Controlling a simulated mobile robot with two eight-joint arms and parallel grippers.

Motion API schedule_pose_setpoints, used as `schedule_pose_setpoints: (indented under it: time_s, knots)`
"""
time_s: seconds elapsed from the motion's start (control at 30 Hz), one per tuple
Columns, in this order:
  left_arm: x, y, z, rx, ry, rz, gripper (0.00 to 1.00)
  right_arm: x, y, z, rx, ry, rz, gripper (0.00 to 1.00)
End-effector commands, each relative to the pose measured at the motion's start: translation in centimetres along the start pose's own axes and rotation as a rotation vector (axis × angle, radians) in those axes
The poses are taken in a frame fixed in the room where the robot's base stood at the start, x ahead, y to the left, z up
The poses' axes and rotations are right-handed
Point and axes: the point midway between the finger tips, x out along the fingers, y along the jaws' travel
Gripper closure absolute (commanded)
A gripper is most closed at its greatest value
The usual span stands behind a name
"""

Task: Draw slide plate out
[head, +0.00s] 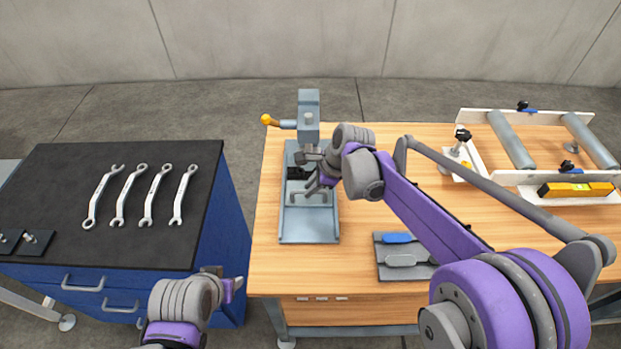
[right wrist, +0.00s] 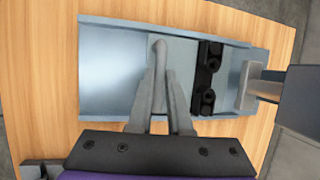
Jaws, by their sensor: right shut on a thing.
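The slide plate (right wrist: 182,62) is a flat grey-green plate lying in a pale blue-grey channel base (head: 310,230) on the wooden bench. It carries a black block with round holes (right wrist: 208,75). My right gripper (head: 308,183) reaches in from the right over the base.
A column with an orange-knobbed lever (head: 268,120) stands at the base's far end. A grey tray (head: 398,268) lies to the right. A roller frame (head: 545,178) is farther right. Several wrenches (head: 148,196) lie on the black cabinet top. The near bench strip is clear.

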Motion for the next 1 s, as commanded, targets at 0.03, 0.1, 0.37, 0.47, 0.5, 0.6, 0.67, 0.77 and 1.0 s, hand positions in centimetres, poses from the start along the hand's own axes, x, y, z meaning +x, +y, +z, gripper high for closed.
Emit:
schedule_pose_setpoints:
  time_s: [0.03, 0.1, 0.37, 0.47, 0.5, 0.6, 0.67, 0.77, 1.0]
  knots:
    - [0.5, 0.0, 0.6, 0.000, -0.005, 0.000, 0.50, 0.1, 1.6, 0.0, 0.000, 0.000, 0.003, 1.00]
    - [0.8, 0.0, 0.9, 0.000, -0.008, 0.000, 0.50, -0.3, 3.2, 0.1, -0.001, 0.000, 0.002, 1.00]
    - [1.3, 0.0, 1.4, 0.000, -0.013, 0.000, 0.50, -1.4, 8.2, 0.6, 0.000, 0.000, 0.001, 1.00]
    - [1.3, 0.0, 1.5, 0.000, -0.013, 0.000, 0.50, -1.6, 9.1, 0.7, 0.000, 0.000, 0.001, 1.00]
    - [1.3, 0.0, 1.5, 0.000, -0.013, 0.000, 0.50, -1.6, 9.3, 0.7, 0.000, 0.000, 0.001, 1.00]
    - [1.3, 0.0, 1.5, 0.000, -0.013, 0.000, 0.50, -1.6, 9.4, 0.7, 0.000, 0.000, 0.000, 1.00]
    - [1.3, 0.0, 1.5, 0.000, -0.013, 0.000, 0.50, -1.6, 9.4, 0.7, 0.000, 0.000, 0.000, 1.00]
    - [1.3, 0.0, 1.5, 0.000, -0.013, 0.000, 0.50, -1.6, 9.4, 0.7, 0.000, -0.001, 0.000, 1.00]
    - [1.3, 0.0, 1.5, 0.000, -0.013, 0.000, 0.50, -1.6, 9.4, 0.7, 0.000, 0.000, 0.000, 0.53]
